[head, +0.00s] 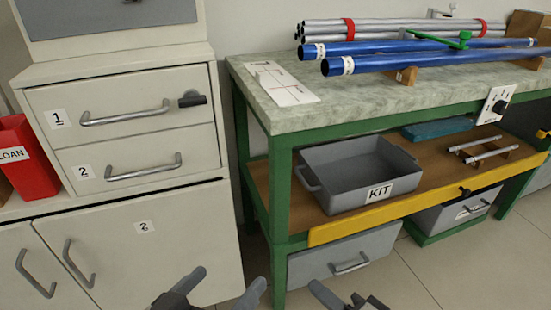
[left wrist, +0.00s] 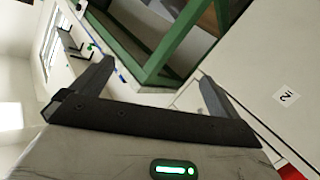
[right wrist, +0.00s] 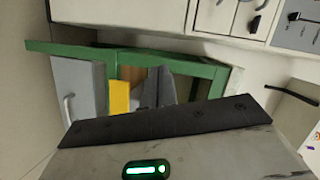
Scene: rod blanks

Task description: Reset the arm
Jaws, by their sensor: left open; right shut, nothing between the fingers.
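My left gripper (head: 222,280) is at the bottom of the head view, in front of the white cabinet. It is open and empty; its two fingers stand wide apart in the left wrist view (left wrist: 152,84). My right gripper (head: 317,286) is at the bottom middle of the head view, in front of the green bench. In the right wrist view (right wrist: 158,80) its fingers are together with nothing between them. Most of both arms is out of the head view.
The green bench (head: 283,190) bears blue tubes (head: 395,64) and silver rods (head: 385,25) on top. A grey KIT bin (head: 342,205) sits on its lower shelf. The white cabinet (head: 150,235) has closed drawers. A red LOAN box (head: 27,165) stands at left.

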